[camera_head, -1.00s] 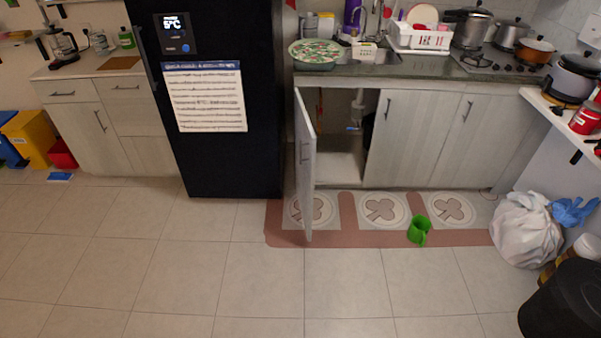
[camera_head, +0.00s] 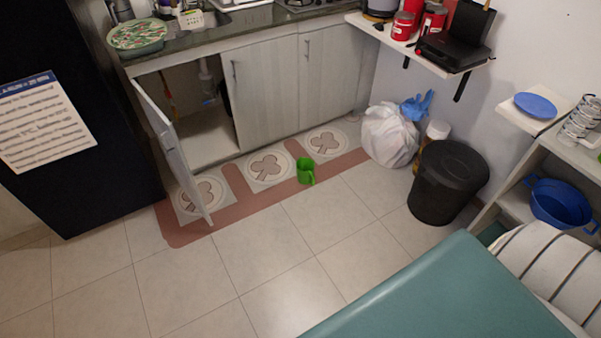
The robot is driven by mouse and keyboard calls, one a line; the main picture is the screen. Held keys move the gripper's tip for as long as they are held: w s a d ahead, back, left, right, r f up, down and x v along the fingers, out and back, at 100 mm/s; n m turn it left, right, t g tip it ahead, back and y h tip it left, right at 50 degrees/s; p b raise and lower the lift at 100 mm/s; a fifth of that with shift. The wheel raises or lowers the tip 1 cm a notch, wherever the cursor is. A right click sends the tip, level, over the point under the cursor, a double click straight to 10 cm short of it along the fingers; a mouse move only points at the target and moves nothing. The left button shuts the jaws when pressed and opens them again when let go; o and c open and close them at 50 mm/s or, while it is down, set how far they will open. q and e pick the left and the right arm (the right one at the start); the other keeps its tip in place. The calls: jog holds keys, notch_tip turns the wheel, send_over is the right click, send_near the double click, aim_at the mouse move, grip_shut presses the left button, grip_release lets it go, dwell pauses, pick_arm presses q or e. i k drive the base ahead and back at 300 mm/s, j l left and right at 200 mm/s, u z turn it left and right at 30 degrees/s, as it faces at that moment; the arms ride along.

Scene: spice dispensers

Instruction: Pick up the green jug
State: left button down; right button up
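The green jug (camera_head: 306,170) stands on the floor, on the front edge of the patterned mat (camera_head: 236,184) before the lower kitchen cabinets. It is small in the view and some distance off. Its handle appears to be on the right side. Neither of my grippers shows in this view, so their state cannot be seen.
An open cabinet door (camera_head: 172,150) juts out over the mat's left part. A white bag (camera_head: 389,136) and a black bin (camera_head: 447,182) stand right of the jug. A teal surface (camera_head: 450,300) fills the lower right. Tiled floor (camera_head: 270,265) before the jug is clear.

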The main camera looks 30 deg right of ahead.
aim_at(306, 167)
jog(key=i+j+z, duration=0.2)
jog(key=i+j, duration=0.2)
jog(key=i, duration=0.2)
jog(key=i+j+z, duration=0.2)
jog(key=i+j, duration=0.3)
jog(key=i, duration=0.1)
